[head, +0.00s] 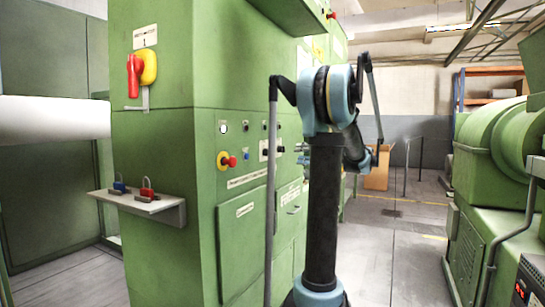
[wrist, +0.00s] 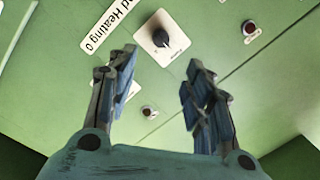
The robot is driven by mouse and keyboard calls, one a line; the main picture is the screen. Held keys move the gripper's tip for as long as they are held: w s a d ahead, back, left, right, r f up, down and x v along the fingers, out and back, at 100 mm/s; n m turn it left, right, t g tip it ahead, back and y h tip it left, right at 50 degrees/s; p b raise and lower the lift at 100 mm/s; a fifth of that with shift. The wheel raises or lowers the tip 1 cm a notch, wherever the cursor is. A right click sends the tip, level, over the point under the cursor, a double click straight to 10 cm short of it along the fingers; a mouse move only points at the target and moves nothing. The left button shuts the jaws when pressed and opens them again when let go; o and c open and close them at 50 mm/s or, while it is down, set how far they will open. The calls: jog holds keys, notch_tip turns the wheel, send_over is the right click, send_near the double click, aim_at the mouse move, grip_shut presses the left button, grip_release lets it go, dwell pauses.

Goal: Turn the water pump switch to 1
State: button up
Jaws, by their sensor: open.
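In the wrist view a black rotary knob (wrist: 161,38) sits on a square white plate on the green cabinet face. A second white plate (wrist: 133,91) is partly hidden behind the left finger. I cannot read which switch is the water pump's. My gripper (wrist: 158,62) is open and empty, with one finger on each side of the picture below the knob. It appears to be apart from the panel. In the head view the gripper is small and partly hidden by my arm, near the small control panel (head: 236,140) on the cabinet's front.
The green cabinet (head: 180,150) carries a red-and-yellow switch (head: 147,68), an emergency button (head: 228,161) and a shelf (head: 165,207) with padlocks. Floor (head: 395,245) is open right of my arm.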

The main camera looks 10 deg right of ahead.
aim_at(268, 152)
jog(key=x, duration=1.4)
jog(key=shift+d, duration=0.1)
jog(key=shift+s, duration=0.1)
jog(key=c, duration=1)
